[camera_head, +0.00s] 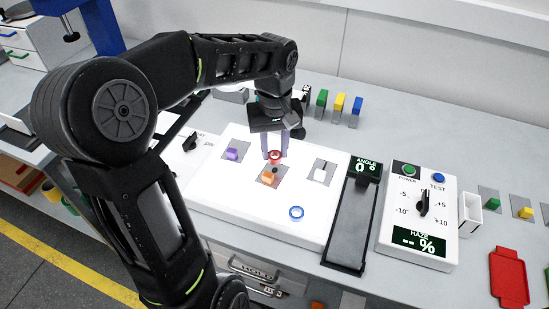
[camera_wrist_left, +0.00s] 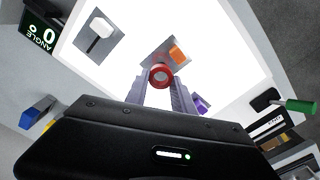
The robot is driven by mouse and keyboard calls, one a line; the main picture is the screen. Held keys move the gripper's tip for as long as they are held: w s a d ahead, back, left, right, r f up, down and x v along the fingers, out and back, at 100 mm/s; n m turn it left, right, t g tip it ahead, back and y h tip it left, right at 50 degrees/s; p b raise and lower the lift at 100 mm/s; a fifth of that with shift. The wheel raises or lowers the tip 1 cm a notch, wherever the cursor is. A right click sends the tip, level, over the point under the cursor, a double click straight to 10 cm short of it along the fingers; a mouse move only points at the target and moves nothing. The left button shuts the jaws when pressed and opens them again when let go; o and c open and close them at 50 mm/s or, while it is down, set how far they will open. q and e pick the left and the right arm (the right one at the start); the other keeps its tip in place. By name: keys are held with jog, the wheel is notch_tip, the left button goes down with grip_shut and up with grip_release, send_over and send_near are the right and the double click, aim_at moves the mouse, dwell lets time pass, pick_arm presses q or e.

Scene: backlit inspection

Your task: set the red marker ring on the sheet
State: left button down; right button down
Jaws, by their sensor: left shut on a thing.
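The red marker ring (camera_head: 275,156) is between the fingertips of my left gripper (camera_head: 275,153), which is shut on it. The ring also shows in the left wrist view (camera_wrist_left: 161,76), its open centre facing the camera. In the head view it appears just above an orange block (camera_head: 269,176), which sits on a grey square sheet (camera_head: 287,173) on the bright white panel (camera_head: 224,195). In the wrist view the orange block (camera_wrist_left: 177,53) is beyond the ring. I cannot tell how high the ring is above the panel. My right gripper is not in view.
A blue ring (camera_head: 296,213) lies on the panel's front part. A purple block (camera_head: 232,154) and a white piece (camera_head: 320,175) sit on other grey squares. The angle device (camera_head: 351,220) and haze meter (camera_head: 420,205) stand to the right. Coloured upright pieces (camera_head: 339,104) stand behind.

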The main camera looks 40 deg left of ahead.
aim_at(274, 153)
pick_arm(q)
jog(key=shift+f, duration=1.85)
jog(key=shift+f, duration=0.1)
jog(key=c, duration=1.1)
grip_release()
jog(key=shift+o, duration=0.2)
notch_tip(274, 153, up, 12)
jog(key=shift+r, duration=0.1)
